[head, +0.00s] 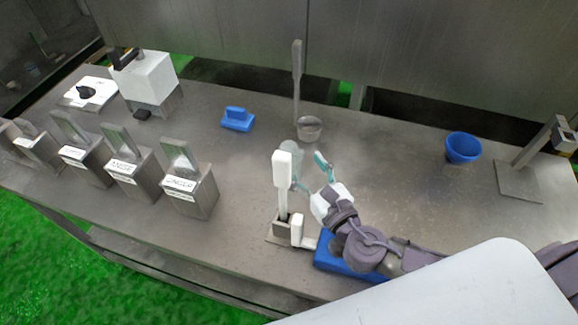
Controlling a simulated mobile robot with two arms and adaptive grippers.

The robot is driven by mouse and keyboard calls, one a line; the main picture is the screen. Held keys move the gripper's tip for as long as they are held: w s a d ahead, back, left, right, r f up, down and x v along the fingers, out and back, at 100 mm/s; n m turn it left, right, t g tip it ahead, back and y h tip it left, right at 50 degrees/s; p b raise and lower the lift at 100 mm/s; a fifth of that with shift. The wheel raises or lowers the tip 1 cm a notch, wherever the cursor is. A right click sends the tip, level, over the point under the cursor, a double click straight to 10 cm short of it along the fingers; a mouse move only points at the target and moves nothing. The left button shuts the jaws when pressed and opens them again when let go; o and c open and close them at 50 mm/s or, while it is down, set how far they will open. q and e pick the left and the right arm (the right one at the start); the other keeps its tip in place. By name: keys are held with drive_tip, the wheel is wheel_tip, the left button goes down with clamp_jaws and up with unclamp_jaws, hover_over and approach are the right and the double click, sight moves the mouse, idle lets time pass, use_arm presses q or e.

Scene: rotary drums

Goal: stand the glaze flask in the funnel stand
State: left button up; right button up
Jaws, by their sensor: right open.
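A clear, faint glass vessel, probably the glaze flask (298,155), stands on the table just beyond my right gripper, partly hidden by a white upright handle. My right gripper (311,172) is open, its teal fingertips spread close to the glass; I cannot tell whether they touch it. A metal stand with a square base, a post and a head (518,183), probably the funnel stand, is at the far right, with nothing visible seated in it. My left gripper is not in view.
The white-handled tool (281,170) stands in a small metal holder (282,230) beside my gripper. A blue block (340,262) lies under my right arm. A blue cup (462,148), a glass bowl (309,130) and labelled metal boxes (190,193) are around.

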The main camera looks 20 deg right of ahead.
sight(290, 148)
drive_tip(key=w, duration=0.1)
drive_tip(key=w+a+p, duration=0.1)
drive_tip(key=w, duration=0.1)
drive_tip(key=w+p, duration=0.1)
drive_tip(key=w, duration=0.1)
drive_tip(key=shift+w+a+r, duration=0.2)
drive_tip(key=shift+w+a, duration=0.05)
drive_tip(key=shift+a, duration=0.1)
drive_tip(key=shift+w+f, duration=0.15)
drive_tip(key=shift+w, duration=0.15)
clamp_jaws()
